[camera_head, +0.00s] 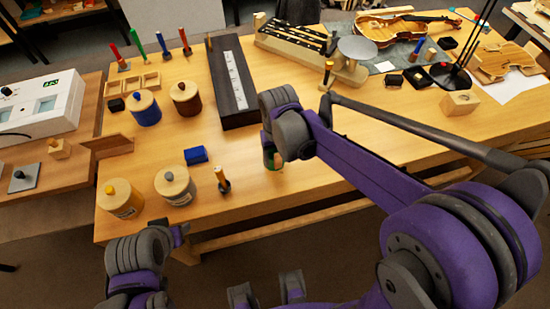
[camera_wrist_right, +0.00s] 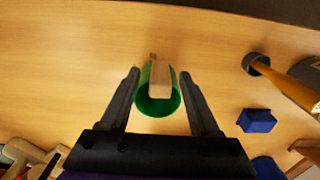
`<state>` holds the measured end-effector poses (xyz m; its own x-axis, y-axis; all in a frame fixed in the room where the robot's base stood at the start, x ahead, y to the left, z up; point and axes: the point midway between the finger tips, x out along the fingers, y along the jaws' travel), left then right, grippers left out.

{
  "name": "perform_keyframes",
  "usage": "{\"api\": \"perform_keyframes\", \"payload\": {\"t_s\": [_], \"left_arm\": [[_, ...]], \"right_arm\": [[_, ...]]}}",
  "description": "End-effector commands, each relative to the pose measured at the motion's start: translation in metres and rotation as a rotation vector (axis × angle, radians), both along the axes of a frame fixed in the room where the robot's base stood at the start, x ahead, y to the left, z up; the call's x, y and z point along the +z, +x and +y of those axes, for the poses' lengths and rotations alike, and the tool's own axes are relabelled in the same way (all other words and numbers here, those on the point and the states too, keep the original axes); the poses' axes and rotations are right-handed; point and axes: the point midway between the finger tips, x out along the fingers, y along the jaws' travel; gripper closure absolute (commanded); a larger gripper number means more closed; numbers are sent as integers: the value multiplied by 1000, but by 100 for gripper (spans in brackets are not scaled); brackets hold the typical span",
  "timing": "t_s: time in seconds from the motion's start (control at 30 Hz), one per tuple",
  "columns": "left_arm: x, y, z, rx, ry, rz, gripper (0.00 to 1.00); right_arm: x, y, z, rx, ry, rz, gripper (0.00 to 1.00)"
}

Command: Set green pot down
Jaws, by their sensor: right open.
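The green pot (camera_wrist_right: 156,106) stands on the bench top in the right wrist view, with a pale wooden piece (camera_wrist_right: 160,78) at its mouth. In the head view the green pot (camera_head: 273,159) shows only in part behind my right wrist. My right gripper (camera_wrist_right: 160,74) is open, with one finger on each side of the pot and gaps visible between fingers and pot. The right gripper's fingers are mostly hidden in the head view. My left gripper (camera_head: 181,234) is at the lower left near the bench's front edge; its jaws do not show clearly.
A blue block (camera_head: 195,155) and a yellow-handled tool (camera_head: 222,180) stand left of the pot. Several lidded canisters, one at the front left (camera_head: 120,198), stand further left. A long dark case (camera_head: 232,85) lies behind. Bare wood surrounds the pot.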

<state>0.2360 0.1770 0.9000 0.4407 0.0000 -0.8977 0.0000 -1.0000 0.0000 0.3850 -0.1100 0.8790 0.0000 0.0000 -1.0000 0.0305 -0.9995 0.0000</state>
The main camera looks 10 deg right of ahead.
Motion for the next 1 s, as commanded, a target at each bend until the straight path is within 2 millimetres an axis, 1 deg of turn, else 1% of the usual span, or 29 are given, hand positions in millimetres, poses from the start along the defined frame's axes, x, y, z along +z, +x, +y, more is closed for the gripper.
{"api": "perform_keyframes", "payload": {"t_s": [0.03,0.13,0.37,0.4,0.47,0.5,0.57,0.6,0.73,0.77,1.0], "left_arm": [[-1,0,0,0,0,1,50],[-2,0,0,0,0,1,50],[-2,0,0,0,0,1,50],[-2,0,0,0,0,1,50],[-2,0,0,0,0,1,50],[-2,0,0,0,0,1,50],[-2,0,0,0,0,1,50],[-2,0,0,0,0,1,50],[-2,0,0,0,0,1,50],[-2,0,0,0,0,1,50],[-2,0,0,0,0,1,50]], "right_arm": [[-8,0,0,0,0,0,38],[-16,0,0,0,0,0,38],[-17,0,0,0,0,0,38],[-17,0,0,0,0,0,39],[-17,0,0,0,0,0,50],[-17,0,0,0,0,0,57],[-17,0,0,0,0,0,68],[-17,0,0,0,0,0,75],[-17,0,0,0,0,0,99],[-17,0,0,0,0,0,100],[-17,0,0,0,0,0,100]]}}
